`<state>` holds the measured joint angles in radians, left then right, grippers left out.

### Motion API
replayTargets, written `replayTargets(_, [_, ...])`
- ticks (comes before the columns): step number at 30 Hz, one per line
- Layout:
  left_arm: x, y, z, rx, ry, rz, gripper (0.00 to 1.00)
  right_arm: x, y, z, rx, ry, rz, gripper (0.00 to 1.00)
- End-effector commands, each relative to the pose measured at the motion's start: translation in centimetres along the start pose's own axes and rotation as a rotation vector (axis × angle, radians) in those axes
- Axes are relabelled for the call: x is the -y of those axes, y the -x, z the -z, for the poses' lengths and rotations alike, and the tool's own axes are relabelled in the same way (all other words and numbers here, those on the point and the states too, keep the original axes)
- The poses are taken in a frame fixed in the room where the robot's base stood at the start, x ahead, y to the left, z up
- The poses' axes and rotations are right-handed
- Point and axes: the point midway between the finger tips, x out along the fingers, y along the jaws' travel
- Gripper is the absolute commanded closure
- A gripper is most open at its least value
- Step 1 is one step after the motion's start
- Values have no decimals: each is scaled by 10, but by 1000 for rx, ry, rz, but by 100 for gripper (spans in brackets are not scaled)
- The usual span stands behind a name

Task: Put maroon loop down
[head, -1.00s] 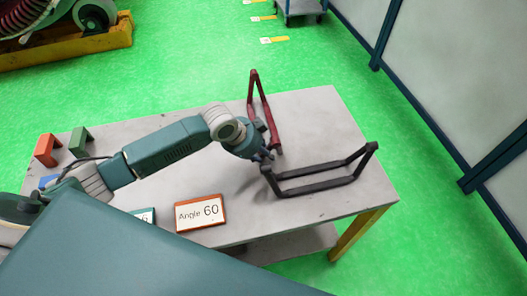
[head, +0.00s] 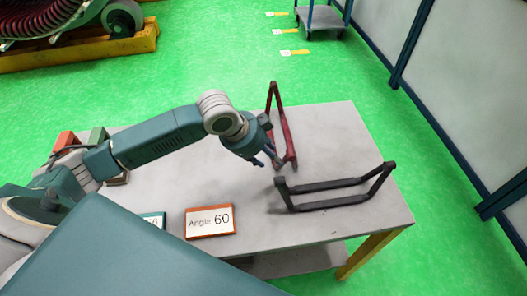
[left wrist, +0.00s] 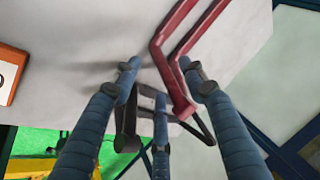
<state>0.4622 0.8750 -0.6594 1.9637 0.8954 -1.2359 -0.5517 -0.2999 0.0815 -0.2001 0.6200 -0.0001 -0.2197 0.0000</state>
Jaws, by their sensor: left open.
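The maroon loop (head: 287,137) stands on the grey table near its far edge, its bent frame rising at the back. In the left wrist view the maroon loop (left wrist: 172,72) runs between and past my fingertips. My left gripper (head: 268,161) is open beside the loop's near end, fingers pointing down. In the left wrist view its blue fingers (left wrist: 160,72) are spread apart; whether one touches the loop I cannot tell. A black loop (head: 330,203) stands on the table to the right of the gripper. My right gripper is out of view.
The table (head: 335,125) is bare around the loops. A sign reading "Angle 60" (head: 210,221) stands at the near edge. Orange (head: 66,141) and green (head: 98,136) blocks are at the left, partly behind my arm. A cart (head: 322,20) is beyond the table.

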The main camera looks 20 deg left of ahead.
Motion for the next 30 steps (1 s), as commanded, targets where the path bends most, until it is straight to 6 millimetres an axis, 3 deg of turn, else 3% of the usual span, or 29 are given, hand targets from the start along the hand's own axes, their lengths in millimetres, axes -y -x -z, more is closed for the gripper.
replayTargets(3, [0,21,-1,1,-3,2,57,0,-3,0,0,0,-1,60])
replayTargets(9, [0,40,0,0,-2,1,57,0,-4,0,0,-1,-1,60])
replayTargets(30, [0,41,0,0,-1,-1,57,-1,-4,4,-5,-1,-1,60])
